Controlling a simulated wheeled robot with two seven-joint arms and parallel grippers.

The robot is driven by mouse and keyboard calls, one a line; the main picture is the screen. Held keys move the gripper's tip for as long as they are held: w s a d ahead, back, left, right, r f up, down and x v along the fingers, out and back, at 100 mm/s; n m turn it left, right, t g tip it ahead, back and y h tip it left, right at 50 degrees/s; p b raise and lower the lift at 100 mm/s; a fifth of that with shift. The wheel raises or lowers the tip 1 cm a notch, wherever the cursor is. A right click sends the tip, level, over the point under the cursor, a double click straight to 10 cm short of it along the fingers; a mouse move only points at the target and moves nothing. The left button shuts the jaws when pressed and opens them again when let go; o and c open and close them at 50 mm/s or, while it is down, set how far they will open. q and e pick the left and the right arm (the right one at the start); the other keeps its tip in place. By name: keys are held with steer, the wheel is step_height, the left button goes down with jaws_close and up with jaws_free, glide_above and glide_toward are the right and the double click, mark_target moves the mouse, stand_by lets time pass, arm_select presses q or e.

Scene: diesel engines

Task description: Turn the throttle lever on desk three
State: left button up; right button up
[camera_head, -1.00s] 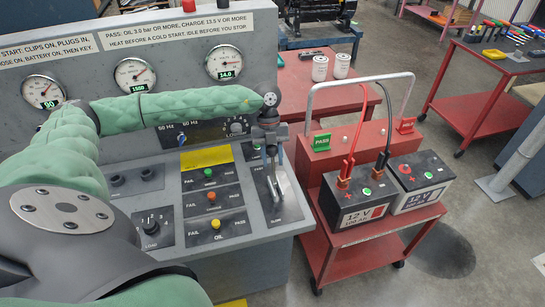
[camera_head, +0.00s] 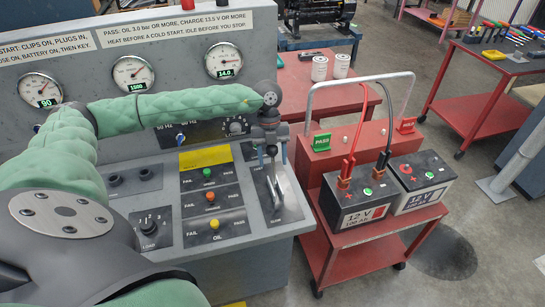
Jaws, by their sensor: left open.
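The throttle lever (camera_head: 281,186) is a pale metal lever in a slotted plate at the right end of the grey console's sloping panel (camera_head: 290,213). My left arm reaches across the panel from the left. My left gripper (camera_head: 271,160) points down over the lever's upper part and is open. The gripper hides the lever's top, and I cannot tell whether the fingers touch it. My right gripper is not in view.
Gauges (camera_head: 224,61) line the upright panel. A red cart (camera_head: 365,238) with two batteries (camera_head: 358,200) and cables stands close on the right.

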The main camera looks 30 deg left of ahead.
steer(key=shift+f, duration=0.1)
arm_select(q)
steer(key=shift+w+a+r, duration=0.1)
steer(key=shift+w+r, duration=0.05)
steer(key=shift+r, duration=0.1)
steer(key=b+v, duration=0.3)
steer(key=v, duration=0.2)
steer(key=shift+r, duration=0.2)
steer(key=shift+v, duration=0.95)
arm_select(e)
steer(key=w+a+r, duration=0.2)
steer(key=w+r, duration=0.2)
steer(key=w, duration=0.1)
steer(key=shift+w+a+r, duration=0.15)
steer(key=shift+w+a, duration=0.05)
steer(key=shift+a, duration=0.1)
arm_select(q)
steer(key=shift+f, duration=0.1)
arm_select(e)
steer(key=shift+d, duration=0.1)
